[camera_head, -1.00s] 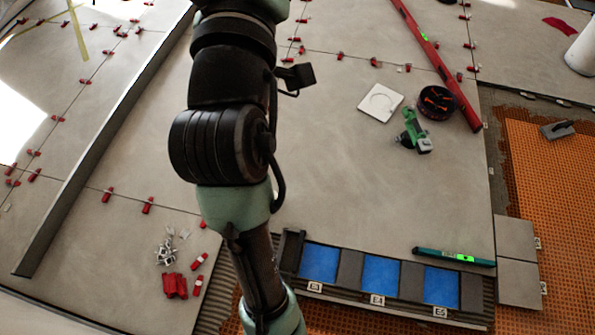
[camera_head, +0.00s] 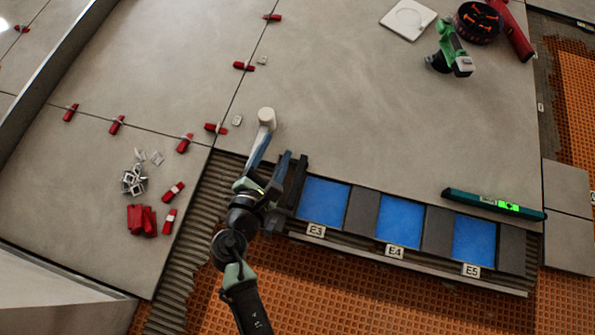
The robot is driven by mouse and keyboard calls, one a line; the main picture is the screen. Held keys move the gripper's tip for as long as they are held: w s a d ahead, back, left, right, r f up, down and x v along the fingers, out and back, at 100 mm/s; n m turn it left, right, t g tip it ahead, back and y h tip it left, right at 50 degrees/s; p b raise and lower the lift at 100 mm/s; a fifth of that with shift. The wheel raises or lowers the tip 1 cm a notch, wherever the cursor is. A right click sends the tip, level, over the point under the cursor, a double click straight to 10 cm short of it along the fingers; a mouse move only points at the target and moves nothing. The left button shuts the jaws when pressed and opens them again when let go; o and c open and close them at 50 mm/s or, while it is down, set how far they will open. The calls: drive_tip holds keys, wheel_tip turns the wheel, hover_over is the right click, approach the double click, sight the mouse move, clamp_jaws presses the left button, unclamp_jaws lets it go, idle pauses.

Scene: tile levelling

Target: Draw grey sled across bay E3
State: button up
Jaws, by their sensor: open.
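Bay E3 (camera_head: 323,202) is a blue rectangle in the strip at the lower middle, with its label below it. A dark grey block (camera_head: 297,187), which looks like the sled, stands upright at the left end of E3. The jaws are open. The fingers partly overlap the block's left side, and I cannot tell whether they touch it. The blue of E3 is uncovered.
Bays E4 (camera_head: 401,219) and E5 (camera_head: 474,239) lie to the right, with dark grey strips between. A teal level (camera_head: 493,203) lies behind E5. Red wedges (camera_head: 142,220) and white clips (camera_head: 133,180) lie at left. A green tool (camera_head: 451,53) lies farther back.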

sight(295, 187)
drive_tip(key=s+f+n+b, duration=0.4)
drive_tip(key=s+f, duration=0.1)
drive_tip(key=f, duration=0.5)
drive_tip(key=s+f+n+b, duration=0.4)
drive_tip(key=s+f, duration=0.2)
drive_tip(key=f, duration=0.4)
drive_tip(key=shift+g+y, duration=0.4)
drive_tip(key=b+x, duration=0.6)
drive_tip(key=x, duration=0.6)
drive_tip(key=shift+w+d+f, duration=0.15)
drive_tip(key=shift+d+f, duration=0.1)
drive_tip(key=shift+d, duration=0.05)
drive_tip(key=shift+w+d, duration=0.1)
drive_tip(key=shift+w, duration=0.3)
clamp_jaws()
drive_tip(key=shift+s, duration=0.1)
